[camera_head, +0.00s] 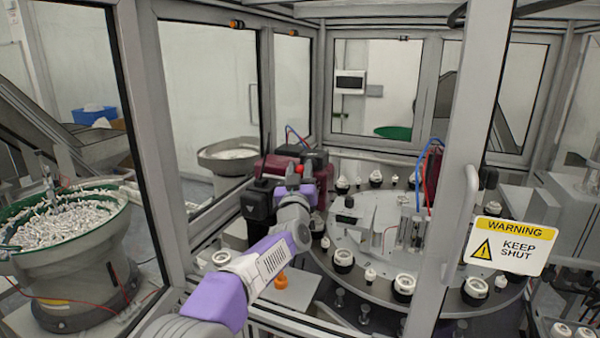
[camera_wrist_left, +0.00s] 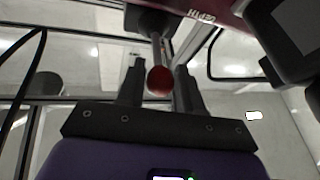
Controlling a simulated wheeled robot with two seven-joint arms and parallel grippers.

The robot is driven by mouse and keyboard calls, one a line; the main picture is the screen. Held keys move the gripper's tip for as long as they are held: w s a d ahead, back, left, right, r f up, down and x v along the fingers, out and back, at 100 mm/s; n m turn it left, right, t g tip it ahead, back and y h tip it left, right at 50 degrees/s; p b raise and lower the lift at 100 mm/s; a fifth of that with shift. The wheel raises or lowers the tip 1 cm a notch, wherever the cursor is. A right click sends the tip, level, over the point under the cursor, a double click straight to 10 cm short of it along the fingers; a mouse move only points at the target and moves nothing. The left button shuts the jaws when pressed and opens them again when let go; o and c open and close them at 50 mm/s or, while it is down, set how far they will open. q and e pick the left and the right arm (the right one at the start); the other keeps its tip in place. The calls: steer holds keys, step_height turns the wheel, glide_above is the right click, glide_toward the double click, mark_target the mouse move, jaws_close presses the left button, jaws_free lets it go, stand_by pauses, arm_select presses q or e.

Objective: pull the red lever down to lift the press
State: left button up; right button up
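The red lever's ball knob (camera_wrist_left: 159,80) shows in the left wrist view at the end of a thin metal rod that rises to a dark mount. My left gripper (camera_wrist_left: 158,82) has its two dark fingers on either side of the knob, with narrow gaps visible beside it. In the head view my left gripper (camera_head: 293,180) is up at the dark red press (camera_head: 318,167), at its near left side. A small red spot, likely the knob (camera_head: 299,168), shows there, mostly hidden by the gripper. My right gripper is not in view.
A rotary table (camera_head: 385,215) with several white-and-black caps stands right of the press. A frame post with a handle (camera_head: 470,200) and a warning sign (camera_head: 507,246) is at the right. A bowl feeder (camera_head: 75,285) stands at the left. My arm passes between the frame posts.

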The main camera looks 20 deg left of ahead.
arm_select(q)
steer(key=o, duration=0.3)
steer(key=shift+s+d+f, duration=0.15)
steer(key=shift+s+f, duration=0.15)
steer(key=shift+s, duration=0.25)
steer(key=b+v, duration=0.2)
steer(key=v, duration=0.4)
steer(key=shift+s, duration=0.2)
